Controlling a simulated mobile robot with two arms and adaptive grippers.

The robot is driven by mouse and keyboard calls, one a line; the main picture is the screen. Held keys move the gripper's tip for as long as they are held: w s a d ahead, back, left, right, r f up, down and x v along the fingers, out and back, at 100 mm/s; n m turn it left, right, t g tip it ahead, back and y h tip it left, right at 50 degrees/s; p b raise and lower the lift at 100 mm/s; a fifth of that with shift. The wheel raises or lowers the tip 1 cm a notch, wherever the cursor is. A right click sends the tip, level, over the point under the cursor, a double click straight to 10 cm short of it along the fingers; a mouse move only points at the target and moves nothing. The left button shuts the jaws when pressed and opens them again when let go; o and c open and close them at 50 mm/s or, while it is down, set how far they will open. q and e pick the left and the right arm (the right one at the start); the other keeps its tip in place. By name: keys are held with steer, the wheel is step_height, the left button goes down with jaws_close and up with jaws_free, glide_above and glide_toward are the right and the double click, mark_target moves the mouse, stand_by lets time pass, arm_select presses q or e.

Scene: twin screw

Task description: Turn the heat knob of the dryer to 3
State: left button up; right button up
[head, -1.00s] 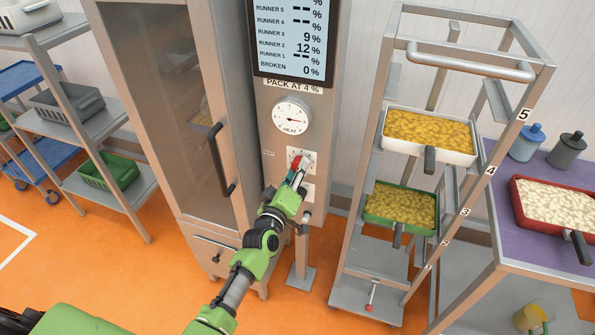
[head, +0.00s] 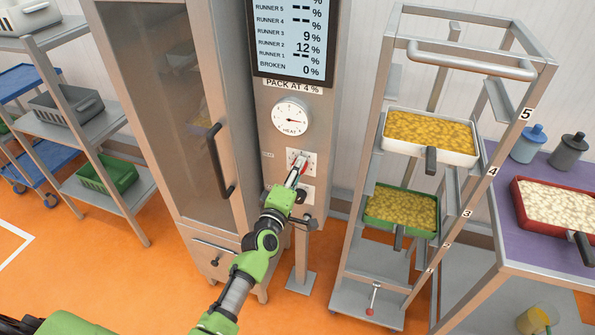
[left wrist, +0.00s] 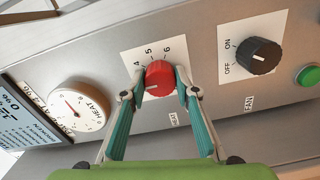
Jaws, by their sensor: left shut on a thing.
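The red heat knob (left wrist: 158,76) sits on a white dial plate in the left wrist view, with 4, 5 and 6 readable around it. A pale mark on the knob points to the lower left of that picture. My left gripper (left wrist: 158,92) has one teal finger on each side of the knob and is shut on it. In the head view my left gripper (head: 297,174) is at the dial plate (head: 304,156) on the dryer (head: 265,145) and hides most of the knob. The other dial numbers are not readable. My right gripper is not in view.
A black ON/OFF fan knob (left wrist: 258,56) and a green button (left wrist: 308,75) are beside the heat knob. A round heat gauge (head: 291,117) is above it. A rack (head: 358,215) with food trays stands right of the dryer, and shelving (head: 85,130) stands left.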

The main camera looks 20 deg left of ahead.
arm_select(q)
steer(key=o, duration=1.1)
steer(key=shift+s, duration=0.1)
steer(key=s, duration=1.2)
steer(key=shift+a, duration=0.2)
steer(key=shift+w, duration=0.1)
